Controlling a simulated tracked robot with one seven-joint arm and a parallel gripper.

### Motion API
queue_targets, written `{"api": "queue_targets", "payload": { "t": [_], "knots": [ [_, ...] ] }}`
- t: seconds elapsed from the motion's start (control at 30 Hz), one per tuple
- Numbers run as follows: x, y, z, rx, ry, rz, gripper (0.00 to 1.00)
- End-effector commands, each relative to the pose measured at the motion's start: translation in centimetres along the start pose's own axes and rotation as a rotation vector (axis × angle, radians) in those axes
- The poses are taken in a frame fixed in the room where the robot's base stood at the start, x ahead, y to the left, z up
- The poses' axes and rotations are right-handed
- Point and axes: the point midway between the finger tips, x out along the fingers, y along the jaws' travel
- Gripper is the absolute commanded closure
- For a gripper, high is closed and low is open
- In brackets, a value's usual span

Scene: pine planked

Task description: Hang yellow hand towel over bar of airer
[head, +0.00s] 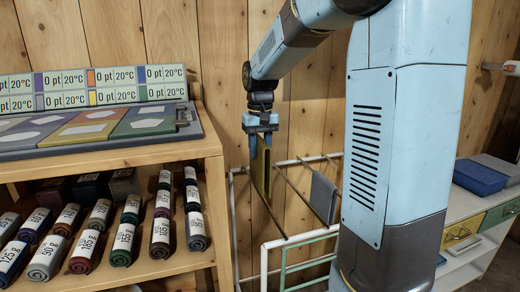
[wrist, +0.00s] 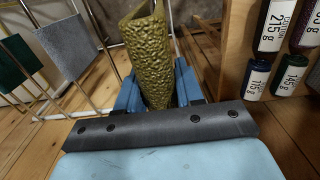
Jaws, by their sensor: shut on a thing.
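The yellow hand towel (head: 261,172) hangs from my gripper (head: 261,131) in the head view, an olive-yellow upright strip. In the wrist view the towel (wrist: 152,52) is curled, with a knobbly texture, between the blue fingers of my gripper (wrist: 158,88). The gripper is shut on it. The airer (head: 262,262) has a pale frame and thin brown bars. One bar (head: 275,222) runs from behind the towel down to the front rail. The towel is at this bar's far part; I cannot tell whether they touch.
A grey cloth (head: 323,197) hangs on another bar, right of the towel. The wrist view also shows a dark green cloth (wrist: 14,62). A wooden shelf (head: 215,190) with rolled, labelled towels stands close on the left. A white cabinet (head: 462,270) stands at the right.

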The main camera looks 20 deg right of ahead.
Motion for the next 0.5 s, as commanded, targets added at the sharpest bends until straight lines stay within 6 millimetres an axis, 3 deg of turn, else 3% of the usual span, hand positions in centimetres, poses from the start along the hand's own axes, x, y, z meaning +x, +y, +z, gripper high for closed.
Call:
{"api": "queue_targets", "payload": {
  "t": [0.5],
  "knots": [
    [0.88,0.02,0.01,0.000,0.000,0.000,0.80]
  ]
}}
